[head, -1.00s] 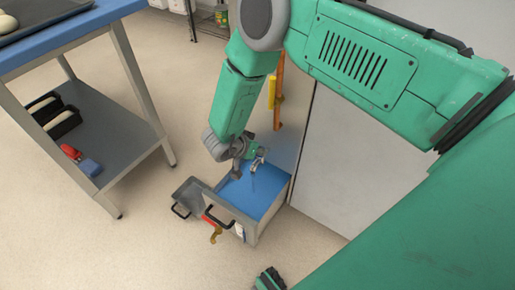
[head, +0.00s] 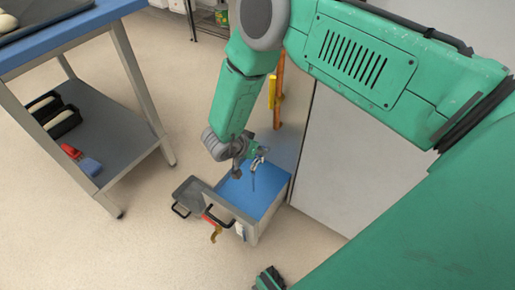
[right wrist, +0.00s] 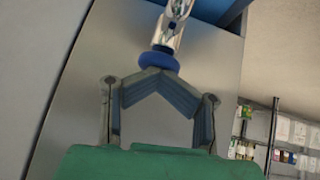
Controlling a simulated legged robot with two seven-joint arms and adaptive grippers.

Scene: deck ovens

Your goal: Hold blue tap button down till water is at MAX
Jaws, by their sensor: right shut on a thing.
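The silver tap (head: 258,164) stands at the blue-topped grey unit (head: 248,199) in the middle of the head view. In the right wrist view, the blue tap button (right wrist: 158,61) sits at the end of the chrome tap (right wrist: 168,32). My right gripper (right wrist: 156,75) is shut on the button, its fingertips close together at it. In the head view, my right gripper (head: 250,153) is small beside the tap. A thin line shows below the tap. The water level and any MAX mark cannot be made out.
A blue-topped metal table (head: 72,38) with a lower shelf stands at the left. A grey tray with a black handle (head: 184,196) sticks out beside the unit. A tall pale panel (head: 355,150) stands close on the right. The floor between table and unit is clear.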

